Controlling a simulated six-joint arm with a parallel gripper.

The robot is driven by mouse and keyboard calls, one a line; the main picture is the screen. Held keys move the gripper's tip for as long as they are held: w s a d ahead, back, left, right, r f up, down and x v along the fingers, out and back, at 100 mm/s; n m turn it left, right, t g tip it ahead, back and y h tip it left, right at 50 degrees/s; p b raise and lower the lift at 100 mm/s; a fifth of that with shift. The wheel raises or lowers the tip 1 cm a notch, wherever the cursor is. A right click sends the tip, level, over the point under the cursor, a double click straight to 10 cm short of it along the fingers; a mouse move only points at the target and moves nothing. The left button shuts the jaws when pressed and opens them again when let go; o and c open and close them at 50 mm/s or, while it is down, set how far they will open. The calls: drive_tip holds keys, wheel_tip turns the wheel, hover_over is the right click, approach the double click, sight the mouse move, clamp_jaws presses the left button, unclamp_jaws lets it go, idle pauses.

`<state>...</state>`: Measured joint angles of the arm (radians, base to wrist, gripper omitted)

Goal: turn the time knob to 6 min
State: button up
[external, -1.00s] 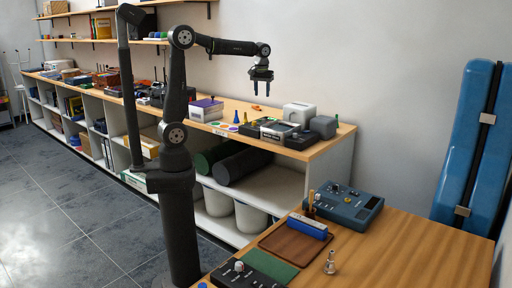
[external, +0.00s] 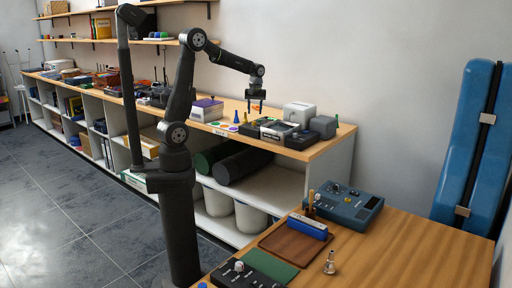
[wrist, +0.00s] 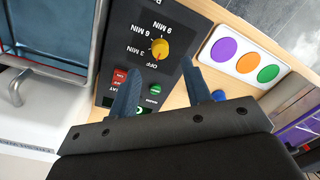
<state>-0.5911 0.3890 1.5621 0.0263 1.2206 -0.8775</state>
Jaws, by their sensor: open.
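The time knob (wrist: 159,48) is a round yellow-orange knob on a dark control panel (wrist: 117,33) in the wrist view. White labels OFF, 3 MIN, 6 MIN and 9 MIN surround it. I cannot tell for sure which mark its pointer faces. My gripper (wrist: 162,66) is open, with its two dark fingers apart and the knob between and just beyond the tips in the picture. Nothing is between the fingers' inner faces. In the external view my gripper (external: 256,109) is above the counter by the dark device (external: 272,136); the knob is not clear there.
Red and green buttons (wrist: 155,89) sit on the panel near the fingers. A white card with coloured discs (wrist: 222,61) lies beside the panel. A grey box (external: 323,126) and a white appliance (external: 298,112) stand right of my gripper.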

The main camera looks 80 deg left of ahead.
sight(254, 122)
wheel_tip(254, 122, down, 6)
drive_tip(key=shift+s+r, duration=0.1)
drive_tip(key=shift+s, duration=0.05)
clamp_jaws()
idle(0.3)
